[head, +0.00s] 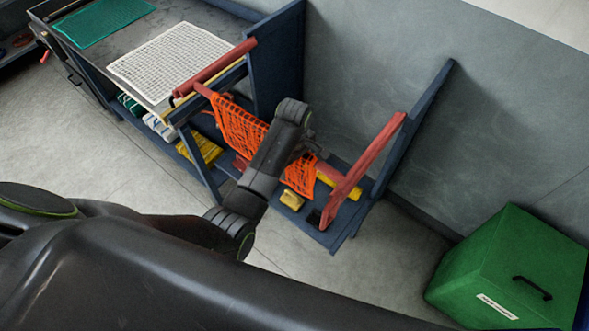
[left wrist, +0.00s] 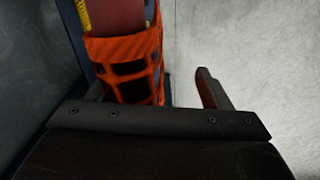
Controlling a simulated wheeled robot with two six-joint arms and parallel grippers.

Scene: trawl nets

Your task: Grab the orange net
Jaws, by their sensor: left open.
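The orange net (head: 239,127) hangs from a red bar in the blue frame beside the workbench. Its lower part (head: 300,178) shows to the right of my left arm, which hides the middle of it. My left gripper (head: 306,143) is over the net, seen from behind in the head view, with its fingertips unclear there. In the left wrist view, the gripper (left wrist: 153,88) is open. The orange net (left wrist: 132,48) shows between the fingers, nearer the left one; I cannot tell whether they touch. My right gripper is not in view.
A red rail (head: 365,168) slopes on the right of the blue frame. Yellow items (head: 292,199) lie on the low shelf. A white mesh sheet (head: 170,60) and a green mesh sheet (head: 105,20) lie on the bench. A green box (head: 510,270) stands at right, with clear floor left of it.

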